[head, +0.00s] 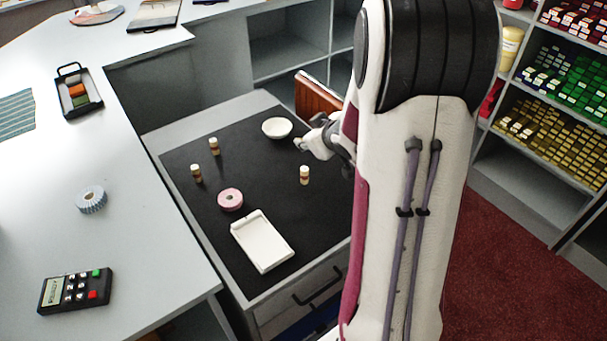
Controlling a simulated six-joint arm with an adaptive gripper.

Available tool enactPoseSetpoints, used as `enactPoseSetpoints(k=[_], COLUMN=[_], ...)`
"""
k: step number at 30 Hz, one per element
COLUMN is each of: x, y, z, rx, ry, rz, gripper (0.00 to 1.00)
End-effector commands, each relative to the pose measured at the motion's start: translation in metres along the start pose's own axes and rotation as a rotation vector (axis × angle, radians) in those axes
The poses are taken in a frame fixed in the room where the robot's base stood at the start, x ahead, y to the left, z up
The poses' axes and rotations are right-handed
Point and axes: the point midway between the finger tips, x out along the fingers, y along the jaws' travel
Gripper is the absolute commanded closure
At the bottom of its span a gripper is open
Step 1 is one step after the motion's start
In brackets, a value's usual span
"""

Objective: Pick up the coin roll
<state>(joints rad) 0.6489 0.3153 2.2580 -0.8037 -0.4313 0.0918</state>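Three small upright cylinders, tan with a brownish band, stand on the black mat (262,185); they look alike, and I cannot tell for sure which is the coin roll. One cylinder (304,175) stands at the right of the mat, another (214,146) at the back left and another (196,173) at the left. My gripper (299,144) is over the back right of the mat, beyond the right cylinder in the picture and apart from it. It is small and partly hidden by my arm, so its opening does not show. No held thing is visible.
Shelves (555,125) stand right.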

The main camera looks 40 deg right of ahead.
Motion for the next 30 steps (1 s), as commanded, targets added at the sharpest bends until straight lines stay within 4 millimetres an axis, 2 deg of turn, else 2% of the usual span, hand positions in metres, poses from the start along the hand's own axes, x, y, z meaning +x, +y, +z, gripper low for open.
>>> enactPoseSetpoints(k=[1, 6, 15, 24, 30], x=[0.008, 0.028, 0.054, 0.067, 0.067], y=[0.002, 0.003, -0.003, -0.017, -0.025], z=[0.009, 0.029, 0.068, 0.108, 0.125], rx=[0.004, 0.013, 0.054, 0.129, 0.174], ry=[0.006, 0.052, 0.141, 0.248, 0.308], rz=[-0.013, -0.059, -0.153, -0.254, -0.301], gripper=[0.64, 0.64, 0.64, 0.64, 0.64])
